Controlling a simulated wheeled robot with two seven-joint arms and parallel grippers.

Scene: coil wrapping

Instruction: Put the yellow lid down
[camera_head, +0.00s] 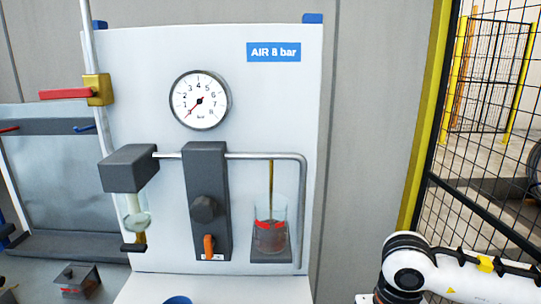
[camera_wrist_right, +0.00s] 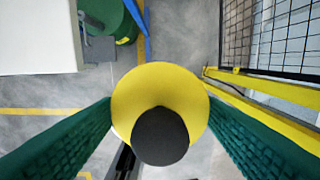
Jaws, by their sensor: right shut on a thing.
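The yellow lid (camera_wrist_right: 140,90) is a round disc with a dark round knob (camera_wrist_right: 160,137) on it, seen in the right wrist view. My right gripper (camera_wrist_right: 160,105) is shut on it, with a green ridged finger at either side of the disc. The grey floor shows beyond the lid. The lid and the right gripper do not show in the head view, where only a white link of my right arm is in the lower right corner. My left gripper is in neither view.
In the right wrist view a white surface (camera_wrist_right: 35,35) is at upper left, a green round container (camera_wrist_right: 101,14) beside it, and a mesh fence (camera_wrist_right: 270,35) at right. The head view shows a white panel (camera_head: 130,70) with a pressure gauge (camera_head: 200,92), pipes and a clear cup (camera_head: 271,215).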

